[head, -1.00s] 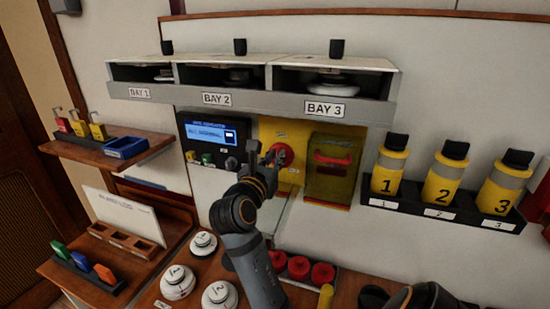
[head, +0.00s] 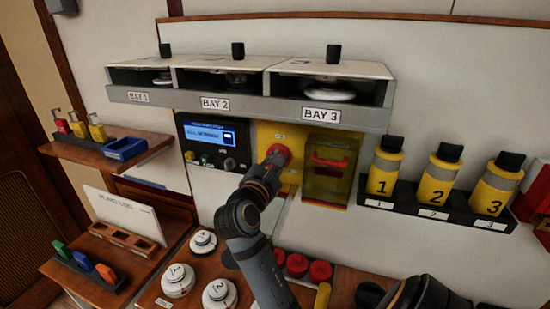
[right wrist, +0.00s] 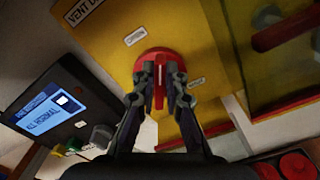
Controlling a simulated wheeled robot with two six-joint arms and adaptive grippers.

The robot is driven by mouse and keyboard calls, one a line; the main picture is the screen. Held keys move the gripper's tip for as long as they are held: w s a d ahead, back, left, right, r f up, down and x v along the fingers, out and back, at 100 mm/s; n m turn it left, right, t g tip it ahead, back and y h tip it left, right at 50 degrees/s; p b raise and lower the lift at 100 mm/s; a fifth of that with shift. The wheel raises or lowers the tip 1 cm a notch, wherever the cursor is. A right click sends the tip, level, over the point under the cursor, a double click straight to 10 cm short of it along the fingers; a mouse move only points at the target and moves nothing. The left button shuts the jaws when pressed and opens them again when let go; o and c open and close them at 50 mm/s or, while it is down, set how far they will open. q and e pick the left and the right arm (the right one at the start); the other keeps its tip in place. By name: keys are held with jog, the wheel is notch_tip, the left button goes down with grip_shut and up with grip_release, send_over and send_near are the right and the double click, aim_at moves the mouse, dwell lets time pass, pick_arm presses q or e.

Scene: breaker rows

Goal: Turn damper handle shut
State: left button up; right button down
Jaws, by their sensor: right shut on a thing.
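The damper handle is a round red knob (head: 281,150) with a raised bar, on a yellow panel (head: 266,134) beneath the bays. In the right wrist view the red knob (right wrist: 152,60) shows its bar standing about upright in the picture. My right gripper (head: 273,161) reaches up to the knob from below. In the right wrist view the right gripper (right wrist: 160,80) has one finger on each side of the bar and is shut on it. The fingers hide the knob's lower part.
A clear yellow-tinted cover (head: 327,165) over a red handle is right of the knob. A control box with a lit screen (head: 208,133) is on its left. Bay shelf (head: 240,104) juts out above. White round pieces (head: 219,293) and red ones (head: 297,265) lie below.

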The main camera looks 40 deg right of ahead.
jog(key=m, duration=0.3)
jog(key=m+b, duration=0.1)
jog(key=m, duration=0.1)
jog(key=shift+s+d+f+m, duration=0.1)
jog(key=shift+s+f+m, duration=0.2)
jog(key=shift+f, duration=0.1)
jog(key=m+b, duration=0.1)
jog(key=m, duration=0.2)
jog(key=shift+f+b, duration=0.2)
jog(key=shift+b, duration=0.1)
jog(key=shift+f+m+b, duration=0.1)
jog(key=shift+m+b, duration=0.45)
jog(key=shift+m, duration=1.05)
